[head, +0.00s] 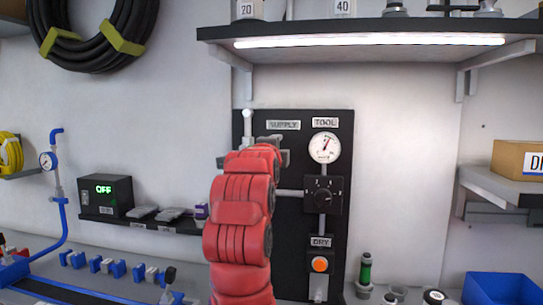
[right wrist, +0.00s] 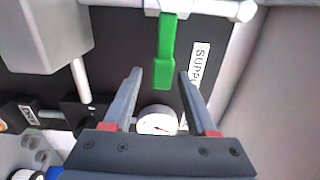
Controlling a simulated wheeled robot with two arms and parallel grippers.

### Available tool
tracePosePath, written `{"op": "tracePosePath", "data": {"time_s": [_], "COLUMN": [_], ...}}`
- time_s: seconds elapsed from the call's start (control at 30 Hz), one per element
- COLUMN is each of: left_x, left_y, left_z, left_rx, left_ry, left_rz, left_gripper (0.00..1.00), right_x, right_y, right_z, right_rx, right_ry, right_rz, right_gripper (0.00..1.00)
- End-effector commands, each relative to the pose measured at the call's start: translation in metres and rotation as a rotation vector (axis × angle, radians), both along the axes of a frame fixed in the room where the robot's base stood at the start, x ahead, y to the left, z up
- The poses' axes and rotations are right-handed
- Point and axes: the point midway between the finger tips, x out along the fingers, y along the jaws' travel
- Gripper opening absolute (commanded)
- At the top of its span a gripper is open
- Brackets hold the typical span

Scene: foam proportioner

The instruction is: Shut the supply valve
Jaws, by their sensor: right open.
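The supply valve's green lever (right wrist: 165,50) shows in the right wrist view, sticking out from a white pipe (right wrist: 205,8) beside the SUPPLY label (right wrist: 198,68). My right gripper (right wrist: 159,75) is open and empty. The lever's free end appears between its two fingertips, with a gap on each side; I cannot tell how deep it sits. In the head view my red right arm reaches up to the black panel (head: 338,215), with the gripper (head: 272,143) just below the SUPPLY label (head: 283,125). The arm hides the lever there. My left gripper is not in view.
The panel also carries a TOOL gauge (head: 324,147), a black dial (head: 323,195) and an orange DRY button (head: 319,264). A lit shelf (head: 370,38) overhangs the panel. A box reading OFF (head: 106,194) stands on a small shelf at left.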

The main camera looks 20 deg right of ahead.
Motion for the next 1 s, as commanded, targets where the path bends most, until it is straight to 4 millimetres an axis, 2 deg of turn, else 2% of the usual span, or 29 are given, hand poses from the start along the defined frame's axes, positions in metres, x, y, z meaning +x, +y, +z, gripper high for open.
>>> {"op": "tracePosePath", "data": {"time_s": [0.17, 0.6, 0.8, 1.0], "left_x": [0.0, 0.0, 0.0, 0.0], "left_y": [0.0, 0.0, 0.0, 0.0], "left_z": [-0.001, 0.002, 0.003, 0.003], "left_rx": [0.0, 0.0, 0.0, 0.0], "left_ry": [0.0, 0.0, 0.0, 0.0], "left_rz": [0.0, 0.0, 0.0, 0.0], "left_gripper": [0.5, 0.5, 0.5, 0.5], "right_x": [-0.022, -0.115, -0.135, -0.141], "right_y": [0.017, 0.08, 0.094, 0.095], "right_z": [0.001, 0.001, 0.0, -0.001], "right_rx": [0.002, 0.002, 0.001, 0.001], "right_ry": [-0.005, -0.004, -0.001, 0.0], "right_rz": [0.005, 0.006, 0.004, 0.001], "right_gripper": [0.57, 0.57, 0.57, 0.57]}}
